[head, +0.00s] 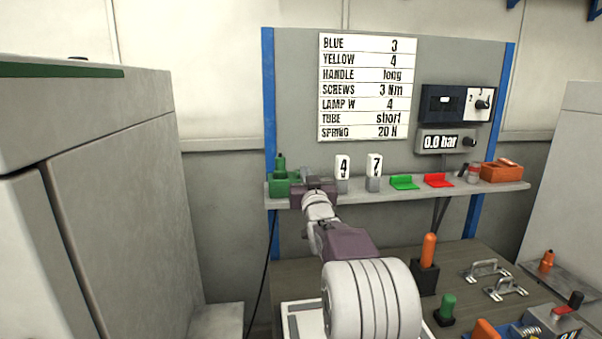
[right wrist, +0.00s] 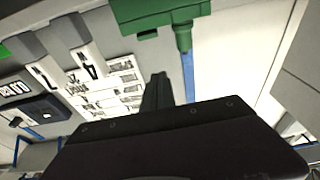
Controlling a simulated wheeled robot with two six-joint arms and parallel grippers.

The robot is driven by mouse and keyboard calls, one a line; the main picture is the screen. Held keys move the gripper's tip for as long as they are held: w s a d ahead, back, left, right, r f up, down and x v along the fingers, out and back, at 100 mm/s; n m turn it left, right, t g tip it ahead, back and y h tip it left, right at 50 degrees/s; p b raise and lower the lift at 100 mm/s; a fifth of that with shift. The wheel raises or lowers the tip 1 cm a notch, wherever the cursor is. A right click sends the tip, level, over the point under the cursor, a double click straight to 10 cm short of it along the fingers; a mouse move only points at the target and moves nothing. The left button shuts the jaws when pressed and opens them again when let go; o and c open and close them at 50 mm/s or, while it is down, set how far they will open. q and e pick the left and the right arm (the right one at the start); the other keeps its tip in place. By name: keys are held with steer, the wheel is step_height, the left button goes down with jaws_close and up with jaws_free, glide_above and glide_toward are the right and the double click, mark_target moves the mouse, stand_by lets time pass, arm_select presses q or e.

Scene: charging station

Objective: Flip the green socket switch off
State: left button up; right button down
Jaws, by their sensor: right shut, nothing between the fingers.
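The green socket (head: 279,184) is a green box at the left end of the wall shelf, with a green upright part (head: 281,160) standing on top. The right wrist view shows the green socket (right wrist: 160,14) upside down at the top edge, with the upright part (right wrist: 183,38) pointing down. My right gripper (head: 312,181) is at the shelf, just right of the socket in the head view, and hides part of that area. Its shut, empty fingers also show in the right wrist view (right wrist: 157,90). I cannot tell the switch lever's position or whether the fingers touch it. My left gripper is out of view.
The shelf (head: 365,193) also holds white number cards 4 (head: 342,167) and 7 (head: 374,166), a green holder (head: 404,182), a red holder (head: 438,180) and an orange box (head: 501,171). A grey cabinet (head: 110,190) stands at left. The workbench below is cluttered.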

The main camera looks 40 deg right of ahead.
steer(key=w+d, duration=0.1)
steer(key=w, duration=0.1)
steer(key=w+d+f+p, duration=0.1)
steer(key=w, duration=0.1)
steer(key=w+d+p, duration=0.1)
steer(key=w+d, duration=0.1)
steer(key=w, duration=0.1)
steer(key=shift+f, duration=0.3)
steer(key=shift+a+f, duration=0.1)
steer(key=shift+f, duration=0.35)
